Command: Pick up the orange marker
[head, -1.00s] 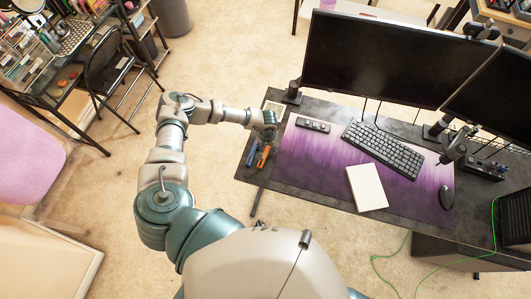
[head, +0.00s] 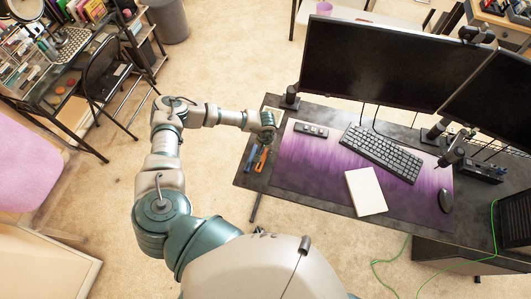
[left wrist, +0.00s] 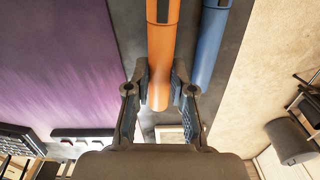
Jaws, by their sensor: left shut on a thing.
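The orange marker (head: 262,158) lies near the left end of the dark desk (head: 330,203), left of the purple mat. A blue marker (head: 251,158) lies beside it. My left gripper (head: 266,139) is at the far end of the orange marker. In the left wrist view the orange marker (left wrist: 163,60) runs between the two fingers of my left gripper (left wrist: 160,88), which is shut on its end. The blue marker (left wrist: 208,45) is just right of the fingers there, apart from them. My right gripper is not in view.
The purple mat (head: 315,165) holds a black keyboard (head: 382,153), a white notebook (head: 366,191), a small dark remote-like object (head: 311,130) and a mouse (head: 446,200). Two monitors (head: 372,65) stand behind. The desk's left edge is close to the markers.

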